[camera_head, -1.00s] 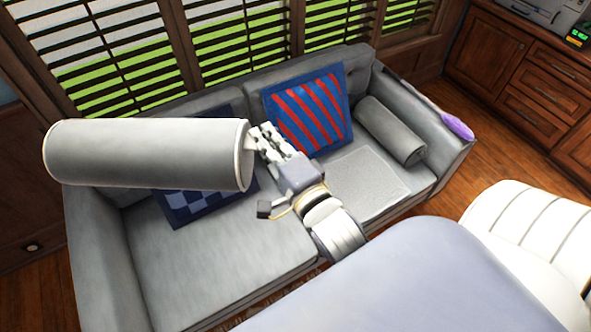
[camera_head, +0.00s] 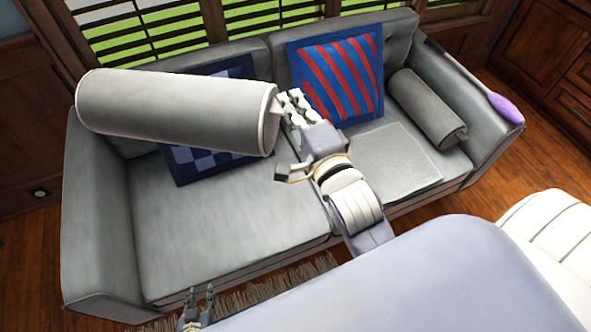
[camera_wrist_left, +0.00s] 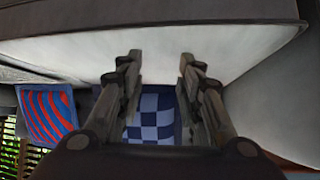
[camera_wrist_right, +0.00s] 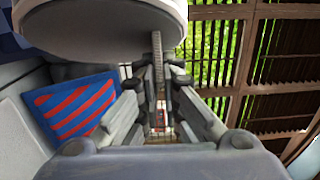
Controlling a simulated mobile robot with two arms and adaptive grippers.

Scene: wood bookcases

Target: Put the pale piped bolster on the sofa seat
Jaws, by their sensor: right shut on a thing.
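The grey bolster with pale piping (camera_head: 175,112) is held up in the air above the left half of the sofa, lying nearly level. My right gripper (camera_head: 287,103) is shut on the piped edge at its right end. In the right wrist view the bolster's round end (camera_wrist_right: 100,25) fills the top, above the fingers (camera_wrist_right: 158,85). The grey sofa's seat (camera_head: 215,232) is below, its left cushion bare in front. My left gripper (camera_head: 200,298) is low in front of the sofa. In the left wrist view its fingers (camera_wrist_left: 160,75) are apart and empty, facing the seat.
A checked blue pillow (camera_head: 205,165) is partly hidden behind the bolster. A red and blue striped pillow (camera_head: 338,80) leans on the sofa back. A second grey bolster (camera_head: 428,108) lies by the right arm, with a purple object (camera_head: 507,108) on that arm.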

